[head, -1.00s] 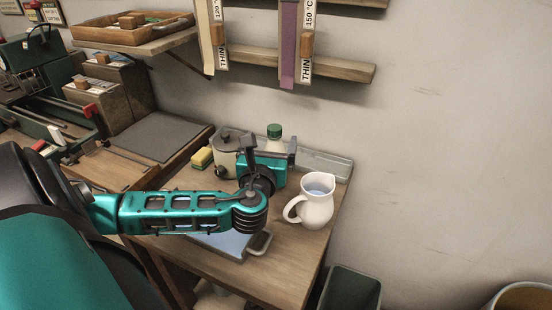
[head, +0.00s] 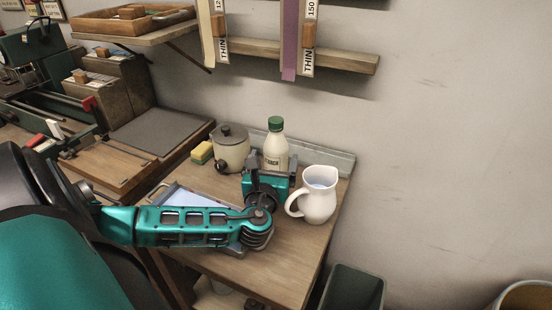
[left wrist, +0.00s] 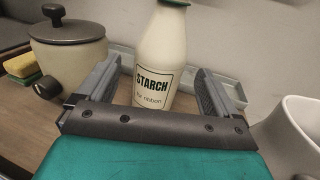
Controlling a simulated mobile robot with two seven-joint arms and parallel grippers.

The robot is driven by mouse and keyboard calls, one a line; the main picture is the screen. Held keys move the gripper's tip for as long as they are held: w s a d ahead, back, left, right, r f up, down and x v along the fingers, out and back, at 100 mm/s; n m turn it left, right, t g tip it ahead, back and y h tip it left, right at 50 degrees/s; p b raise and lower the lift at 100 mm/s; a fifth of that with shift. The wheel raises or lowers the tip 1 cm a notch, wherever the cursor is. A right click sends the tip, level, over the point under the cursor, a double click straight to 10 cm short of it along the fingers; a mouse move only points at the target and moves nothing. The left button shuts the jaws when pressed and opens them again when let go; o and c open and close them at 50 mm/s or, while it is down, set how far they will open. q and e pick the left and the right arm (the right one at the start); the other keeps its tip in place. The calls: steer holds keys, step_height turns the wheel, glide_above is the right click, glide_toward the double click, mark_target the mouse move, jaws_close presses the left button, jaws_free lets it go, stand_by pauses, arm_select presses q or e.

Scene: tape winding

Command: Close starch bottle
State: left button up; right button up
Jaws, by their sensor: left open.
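The starch bottle (head: 275,150) stands upright at the back of the wooden table. It is cream white and has a green cap (head: 276,123) on its top. In the left wrist view the bottle (left wrist: 160,50) shows its "STARCH for ribbon" label, and only the lower rim of the cap (left wrist: 175,3) is in frame. My left gripper (head: 268,168) is open and low in front of the bottle. In the left wrist view its two fingers (left wrist: 158,88) stand either side of the bottle's lower part, apart from it; I cannot tell whether they reach around it. My right gripper is not in view.
A lidded pot (head: 231,150) and a yellow-green sponge (head: 202,152) stand left of the bottle. A white pitcher (head: 316,200) with liquid stands close on the right. A shallow tray (head: 170,197) lies partly under my left arm. A shelf rail (head: 345,62) hangs above.

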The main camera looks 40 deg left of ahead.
mark_target(277, 150)
arm_select(q)
steer(key=shift+w+a, duration=0.25)
steer(key=shift+w, duration=0.15)
steer(key=x, duration=0.4)
steer(key=shift+w+b, duration=0.1)
steer(key=shift+b, duration=0.3)
steer(key=shift+w+a, duration=0.3)
steer(key=shift+w, duration=0.15)
steer(key=c, duration=1.1)
steer(key=shift+r, duration=0.2)
